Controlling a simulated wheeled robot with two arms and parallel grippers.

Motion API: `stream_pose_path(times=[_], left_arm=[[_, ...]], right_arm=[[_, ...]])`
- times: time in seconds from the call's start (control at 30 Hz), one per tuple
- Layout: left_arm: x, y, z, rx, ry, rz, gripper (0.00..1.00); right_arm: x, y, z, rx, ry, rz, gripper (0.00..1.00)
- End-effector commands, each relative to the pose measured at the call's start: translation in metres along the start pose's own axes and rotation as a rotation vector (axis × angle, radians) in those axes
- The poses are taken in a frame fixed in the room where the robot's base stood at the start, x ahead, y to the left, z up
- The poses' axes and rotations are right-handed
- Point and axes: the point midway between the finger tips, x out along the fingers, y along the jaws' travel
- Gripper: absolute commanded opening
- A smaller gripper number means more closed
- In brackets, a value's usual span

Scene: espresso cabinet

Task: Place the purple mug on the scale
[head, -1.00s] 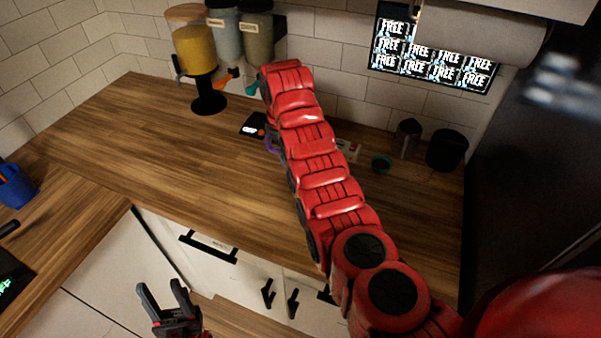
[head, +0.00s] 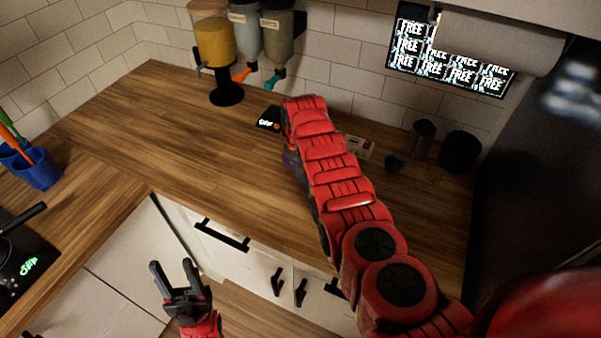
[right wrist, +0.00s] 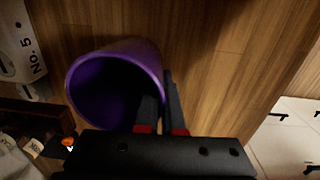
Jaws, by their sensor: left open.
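The purple mug (right wrist: 112,82) shows large in the right wrist view, its round opening facing the camera. My right gripper (right wrist: 163,100) is closed over the mug's wall, one finger inside the opening and one outside. In the head view only a small purple part of the mug (head: 290,158) shows beside my right arm, which hides the rest and the right gripper. I cannot tell whether the mug touches the counter. The black scale (head: 268,119), with white display text and an orange dot, lies behind the mug on the counter. My left gripper (head: 171,265) is open and empty, low in front of the cabinets.
The wooden counter (head: 180,135) is clear left of my right arm. A dispenser (head: 213,45) stands at the back wall. A blue utensil holder (head: 38,170) is at left.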

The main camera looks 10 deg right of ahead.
Motion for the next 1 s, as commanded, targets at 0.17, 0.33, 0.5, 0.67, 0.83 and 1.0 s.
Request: stream_pose_path(times=[0.17, 0.33, 0.5, 0.67, 0.83, 1.0], left_arm=[[-0.003, 0.0, 0.001, 0.0, 0.0, 0.0, 0.5], [-0.003, 0.0, 0.001, 0.0, 0.0, 0.0, 0.5], [-0.003, 0.0, 0.0, 0.0, 0.0, 0.0, 0.5], [0.0, 0.0, 0.0, 0.0, 0.0, 0.0, 0.5], [-0.008, 0.0, 0.001, 0.0, 0.0, 0.0, 0.5], [-0.021, 0.001, 0.004, 0.0, 0.0, 0.0, 0.5]], right_arm=[[0.003, 0.0, 0.0, 0.0, 0.0, 0.0, 0.17], [0.003, 0.0, 0.0, 0.0, -0.001, -0.001, 0.35], [0.003, 0.0, 0.0, 0.0, -0.001, -0.001, 0.35], [-0.002, 0.0, 0.0, 0.0, -0.001, 0.0, 0.35], [-0.014, 0.001, -0.001, 0.001, 0.001, 0.003, 0.35], [-0.04, 0.002, -0.001, 0.0, 0.004, 0.005, 0.35]])
